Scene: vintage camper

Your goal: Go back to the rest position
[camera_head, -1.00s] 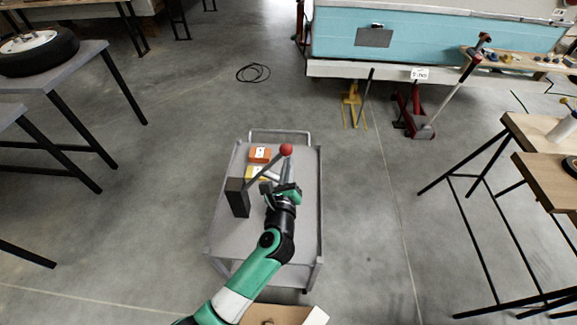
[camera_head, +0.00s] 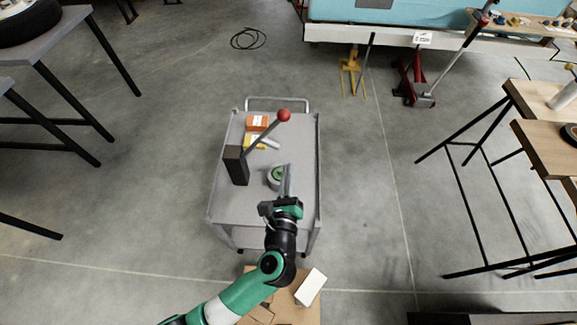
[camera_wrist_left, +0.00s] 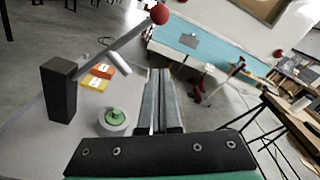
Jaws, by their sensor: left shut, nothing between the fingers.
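My left gripper (camera_head: 287,182) is shut and empty. It is over the near part of the grey cart (camera_head: 230,208), with its fingers pointing toward the cart's far end. In the left wrist view the closed fingers (camera_wrist_left: 159,100) stand side by side with nothing held. A lever with a red ball knob (camera_head: 284,115) on a dark block (camera_head: 235,166) stands on the cart, left of the fingers. A round grey item with a green top (camera_head: 277,176) sits on the cart beside the fingers; it also shows in the left wrist view (camera_wrist_left: 115,117). My right gripper is not in view.
Orange (camera_head: 257,123) and yellow boxes (camera_head: 254,142) lie at the cart's far end. A cardboard box (camera_head: 258,313) and a white block (camera_head: 310,287) are below the cart in the picture. Tables flank both sides; a blue camper (camera_head: 420,12) stands behind. Open floor surrounds the cart.

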